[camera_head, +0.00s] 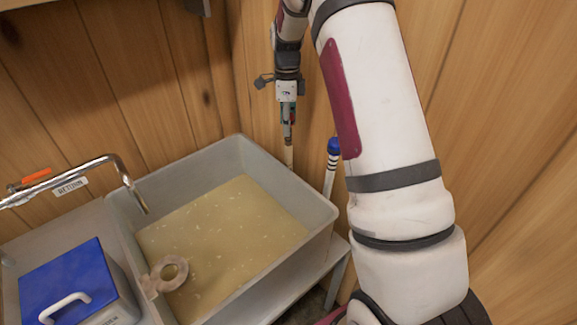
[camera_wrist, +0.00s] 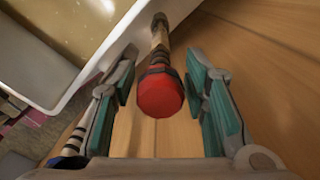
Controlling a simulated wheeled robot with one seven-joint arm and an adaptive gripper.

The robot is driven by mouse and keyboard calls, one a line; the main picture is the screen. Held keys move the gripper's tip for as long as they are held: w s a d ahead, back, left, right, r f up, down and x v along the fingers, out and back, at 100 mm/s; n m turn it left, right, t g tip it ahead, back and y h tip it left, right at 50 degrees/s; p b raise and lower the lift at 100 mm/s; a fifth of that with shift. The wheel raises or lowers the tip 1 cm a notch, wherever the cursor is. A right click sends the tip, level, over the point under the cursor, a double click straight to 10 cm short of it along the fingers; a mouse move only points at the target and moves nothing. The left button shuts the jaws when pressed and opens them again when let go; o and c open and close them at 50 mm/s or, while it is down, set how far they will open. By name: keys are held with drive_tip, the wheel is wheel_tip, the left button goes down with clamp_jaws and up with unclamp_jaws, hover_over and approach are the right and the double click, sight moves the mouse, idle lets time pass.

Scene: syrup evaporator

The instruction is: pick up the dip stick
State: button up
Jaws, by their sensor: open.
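A slim stick with a red cap (camera_wrist: 160,93) and a pale, dark-banded shaft (camera_wrist: 159,40) lies between my fingers in the wrist view. My gripper (camera_wrist: 166,75) is open around it, with a finger on each side and gaps showing. In the head view my gripper (camera_head: 288,112) points down by the wall, behind the basin's back right corner. The stick's pale shaft (camera_head: 289,156) shows below it. A second stick with a blue cap (camera_head: 333,146) and striped neck leans right of the basin. Which one is the dip stick cannot be told for certain.
A grey basin (camera_head: 321,243) holds cloudy tan liquid, with a ring-ended tool (camera_head: 170,271) at its front. A metal spout (camera_head: 120,168) and a blue-lidded box (camera_head: 65,283) are at left. A striped shaft (camera_wrist: 76,143) is near my left finger. Wooden walls are close behind.

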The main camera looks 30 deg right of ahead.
sight(288, 143)
drive_tip(key=shift+f, duration=1.75)
clamp_jaws()
drive_tip(key=shift+r, duration=0.15)
wheel_tip(288, 143, up, 18)
drive_tip(key=b, duration=0.1)
